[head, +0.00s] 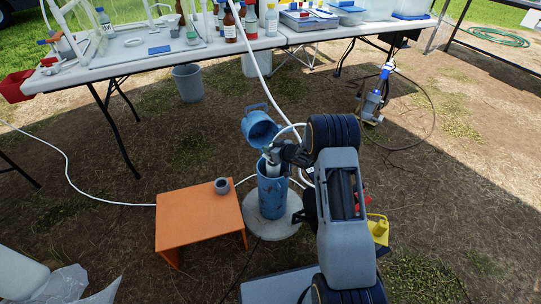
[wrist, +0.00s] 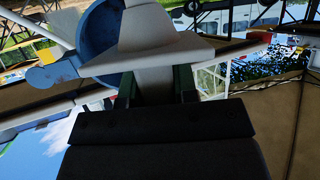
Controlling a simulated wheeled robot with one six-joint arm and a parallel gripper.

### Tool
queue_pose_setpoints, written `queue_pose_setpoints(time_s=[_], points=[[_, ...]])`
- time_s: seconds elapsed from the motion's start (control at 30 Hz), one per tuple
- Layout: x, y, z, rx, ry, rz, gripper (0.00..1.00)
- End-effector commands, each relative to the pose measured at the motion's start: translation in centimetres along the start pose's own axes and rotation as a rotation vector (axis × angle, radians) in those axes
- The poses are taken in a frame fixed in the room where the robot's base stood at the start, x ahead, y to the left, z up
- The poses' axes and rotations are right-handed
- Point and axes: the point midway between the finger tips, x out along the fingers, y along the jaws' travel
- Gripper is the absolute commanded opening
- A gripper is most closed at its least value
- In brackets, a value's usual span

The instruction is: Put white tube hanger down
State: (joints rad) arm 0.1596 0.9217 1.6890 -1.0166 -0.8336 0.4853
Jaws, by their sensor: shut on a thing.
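My gripper (head: 274,157) is at the mouth of the upright blue well casing (head: 271,196), whose blue lid (head: 259,128) is tipped open. In the wrist view my gripper (wrist: 155,84) has its two dark green fingers shut on the white tube hanger (wrist: 165,48), a wide pale piece with a narrower part between the fingers. The blue lid (wrist: 96,38) shows behind it at the left. A white tube (head: 291,128) loops beside the casing mouth in the head view. My gripper and arm hide part of the mouth, so I cannot tell whether the hanger touches the rim.
A low orange table (head: 198,216) stands left of the casing, with a small grey ring-like piece (head: 221,186) on it. A long white table (head: 150,62) at the back holds bottles and trays. A yellow object (head: 378,228) is right of my arm. Bare ground lies between.

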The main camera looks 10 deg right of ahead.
Motion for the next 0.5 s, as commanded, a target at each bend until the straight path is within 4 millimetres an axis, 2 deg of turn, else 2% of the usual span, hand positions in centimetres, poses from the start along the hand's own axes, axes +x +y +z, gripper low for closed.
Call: queue_pose_setpoints(time_s=[0.23, 0.5], points=[[1.5, 0.5, 3.2, 0.001, -0.001, 0.0, 0.02], [1.6, 0.5, 3.3, 0.0, 0.0, 0.0, 0.02]])
